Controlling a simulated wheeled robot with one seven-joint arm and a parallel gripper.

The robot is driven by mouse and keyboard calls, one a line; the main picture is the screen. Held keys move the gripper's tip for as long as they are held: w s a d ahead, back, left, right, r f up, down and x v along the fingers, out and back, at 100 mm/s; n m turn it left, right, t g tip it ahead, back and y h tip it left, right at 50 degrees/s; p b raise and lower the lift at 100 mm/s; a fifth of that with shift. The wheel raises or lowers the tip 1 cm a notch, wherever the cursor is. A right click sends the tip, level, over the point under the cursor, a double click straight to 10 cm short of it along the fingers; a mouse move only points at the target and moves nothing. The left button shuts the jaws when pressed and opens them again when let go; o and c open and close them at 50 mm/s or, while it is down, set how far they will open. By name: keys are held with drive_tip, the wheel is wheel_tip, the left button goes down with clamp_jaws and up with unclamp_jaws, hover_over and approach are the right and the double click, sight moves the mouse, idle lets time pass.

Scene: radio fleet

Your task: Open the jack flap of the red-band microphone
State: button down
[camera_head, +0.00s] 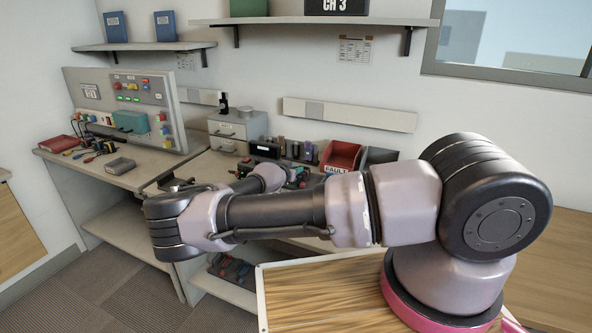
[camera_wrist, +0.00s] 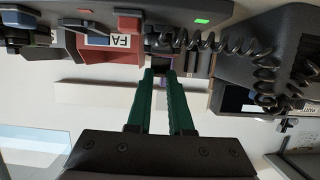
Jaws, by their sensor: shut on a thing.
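My gripper (camera_wrist: 162,72) has two green fingers and shows in the wrist view. Its tips are close together on a small dark part (camera_wrist: 162,44) at the top middle, in front of a dark bar. The fingers hide most of this part, and I cannot tell whether it is the jack flap. Coiled black cords (camera_wrist: 232,47) run to the right of the tips. I cannot pick out the microphone's red band in either view. In the head view my arm hides most of the workbench spot where the gripper is.
A red bin (camera_head: 341,156) labelled FAULT stands on the bench, with several dark handsets to its left. A grey drawer box (camera_head: 236,130) stands behind. A sloped test panel (camera_head: 128,98) is at the left. A bench lower shelf holds dark items (camera_head: 232,270).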

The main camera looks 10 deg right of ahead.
drive_tip(key=shift+f, duration=0.2)
drive_tip(key=c, duration=0.8)
unclamp_jaws()
drive_tip(key=shift+r, duration=0.1)
drive_tip(key=v, duration=1)
drive_tip(key=shift+s, duration=0.3)
drive_tip(key=shift+a+r, duration=0.1)
drive_tip(key=shift+a, duration=0.05)
